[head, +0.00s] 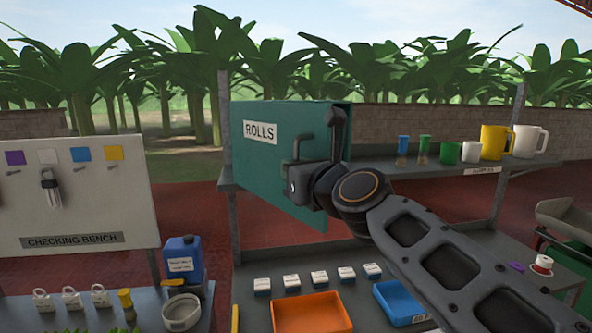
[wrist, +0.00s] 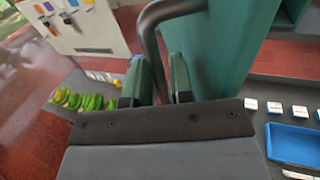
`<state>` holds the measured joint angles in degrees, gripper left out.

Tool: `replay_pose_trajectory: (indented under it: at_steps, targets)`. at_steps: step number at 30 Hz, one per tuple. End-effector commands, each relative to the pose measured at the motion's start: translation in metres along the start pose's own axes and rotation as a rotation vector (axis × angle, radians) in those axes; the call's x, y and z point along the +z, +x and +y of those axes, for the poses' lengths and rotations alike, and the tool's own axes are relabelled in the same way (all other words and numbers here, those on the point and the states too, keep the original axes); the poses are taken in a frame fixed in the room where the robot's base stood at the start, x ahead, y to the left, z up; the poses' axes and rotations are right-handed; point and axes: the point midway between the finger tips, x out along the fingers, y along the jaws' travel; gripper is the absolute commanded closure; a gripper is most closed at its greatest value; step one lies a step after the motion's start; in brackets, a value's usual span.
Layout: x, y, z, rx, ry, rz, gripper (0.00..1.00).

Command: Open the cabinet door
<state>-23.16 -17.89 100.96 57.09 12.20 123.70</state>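The teal cabinet (head: 340,108) labelled ROLLS stands on the shelf in the head view. Its door (head: 255,165) stands partly open, swung out toward me past the shelf's front edge, its free edge on the right. A grey bar handle (head: 292,148) sticks out from the door; in the wrist view the handle (wrist: 150,32) bends down between the fingers. My gripper (wrist: 162,82) is shut on the handle, one green-padded finger on each side. In the head view my gripper hides part of the door and handle. Part of the cabinet's inside (wrist: 292,12) shows in the wrist view.
Several cups and a yellow mug (head: 493,142) stand on the shelf to the right. Below are an orange tray (head: 312,315), a blue tray (head: 398,302) and several small boxes. A blue jug (head: 182,260) and the checking bench board (head: 75,200) are left.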

Motion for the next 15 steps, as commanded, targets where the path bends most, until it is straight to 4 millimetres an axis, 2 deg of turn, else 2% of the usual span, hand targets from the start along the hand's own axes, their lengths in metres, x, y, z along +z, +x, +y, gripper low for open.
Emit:
replay_pose_trajectory:
  at_steps: [4, 7, 15]
  targets:
    - [0.0, -0.005, 0.001, 0.002, 0.001, 0.0, 0.79]
    - [0.0, -0.016, 0.001, 0.002, 0.001, -0.001, 0.79]
    - [0.0, -0.071, 0.001, 0.0, -0.001, -0.003, 0.79]
